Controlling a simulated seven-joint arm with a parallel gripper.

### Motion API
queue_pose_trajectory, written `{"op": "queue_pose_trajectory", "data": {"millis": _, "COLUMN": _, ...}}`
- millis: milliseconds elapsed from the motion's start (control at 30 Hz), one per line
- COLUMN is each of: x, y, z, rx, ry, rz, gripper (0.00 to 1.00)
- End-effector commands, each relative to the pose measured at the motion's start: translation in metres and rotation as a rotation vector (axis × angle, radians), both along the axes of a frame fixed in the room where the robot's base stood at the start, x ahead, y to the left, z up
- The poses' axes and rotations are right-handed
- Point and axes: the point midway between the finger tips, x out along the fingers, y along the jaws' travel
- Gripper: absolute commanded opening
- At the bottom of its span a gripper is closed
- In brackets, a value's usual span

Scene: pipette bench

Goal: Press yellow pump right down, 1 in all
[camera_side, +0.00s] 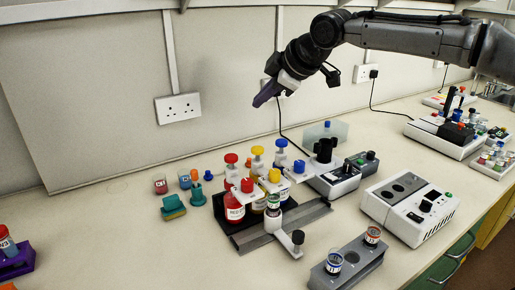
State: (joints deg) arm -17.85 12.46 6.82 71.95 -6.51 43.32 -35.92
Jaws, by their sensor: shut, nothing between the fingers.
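The yellow pump (257,151) stands in the middle of a row of pumps, with its round yellow head up on a white stem, between the red pump (231,159) and the blue pump (281,144). A second yellow part (274,176) shows just in front of it; its bottle below is mostly hidden. A red bottle (235,211) stands at the row's left end. My gripper (262,98) is shut and empty, with purple fingers, high above the bench. In the picture it is above the yellow pump and apart from it; the exact depth is hard to tell.
A small vial (273,203) stands in a white holder on a grey rail (260,240) in front of the pumps. A grey block (347,263) holds vials at front right. Devices (410,207) stand to the right.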

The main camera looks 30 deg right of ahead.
Motion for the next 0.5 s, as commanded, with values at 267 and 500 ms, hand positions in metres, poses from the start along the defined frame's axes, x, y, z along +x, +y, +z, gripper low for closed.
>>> {"op": "queue_pose_trajectory", "data": {"millis": 267, "x": 0.0, "y": -0.001, "z": -0.006, "rx": 0.0, "ry": 0.001, "rz": -0.001, "gripper": 0.0}}
{"op": "queue_pose_trajectory", "data": {"millis": 500, "x": -0.001, "y": -0.001, "z": -0.033, "rx": -0.002, "ry": 0.002, "rz": 0.0, "gripper": 0.0}}
